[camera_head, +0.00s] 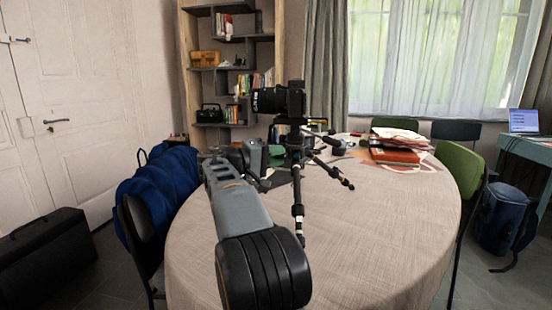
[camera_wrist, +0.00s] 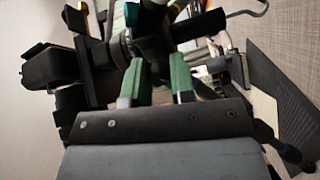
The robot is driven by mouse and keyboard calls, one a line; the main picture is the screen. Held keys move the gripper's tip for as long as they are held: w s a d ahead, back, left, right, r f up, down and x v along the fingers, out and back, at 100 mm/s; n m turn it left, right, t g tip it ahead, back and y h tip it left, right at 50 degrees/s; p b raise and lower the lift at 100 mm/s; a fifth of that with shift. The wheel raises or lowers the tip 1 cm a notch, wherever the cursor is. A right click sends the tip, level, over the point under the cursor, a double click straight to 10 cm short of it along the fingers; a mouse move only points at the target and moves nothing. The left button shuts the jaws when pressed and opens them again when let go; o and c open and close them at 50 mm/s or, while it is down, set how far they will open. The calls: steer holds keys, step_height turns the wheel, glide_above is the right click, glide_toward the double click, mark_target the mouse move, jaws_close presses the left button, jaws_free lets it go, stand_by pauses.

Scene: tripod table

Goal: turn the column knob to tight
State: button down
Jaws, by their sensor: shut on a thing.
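A black tripod (camera_head: 297,190) stands on the round table with a black camera (camera_head: 280,101) mounted on top. In the head view my grey arm reaches from the front up to the left side of the tripod, just below the camera. In the wrist view the two green fingers of my gripper (camera_wrist: 158,62) are close against the tripod's dark upper parts (camera_wrist: 155,45), shut on the column knob with a gap between them. The knob is mostly hidden between the fingertips, and its turn position cannot be read. The camera and tripod head appear sideways at the left there.
The round table (camera_head: 390,215) has a pale cloth. Red folders and papers (camera_head: 395,152) lie at its back right. Chairs stand around it, with a green one (camera_head: 458,170) at the right. The table's front right is clear.

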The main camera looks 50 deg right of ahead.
stand_by(0.3)
steer(key=c, duration=1)
jaws_free()
steer(key=shift+o, duration=0.2)
steer(key=shift+a, duration=0.1)
steer(key=p+v, duration=0.4)
steer(key=v, duration=0.9)
steer(key=shift+a, duration=0.3)
steer(key=shift+w, duration=0.1)
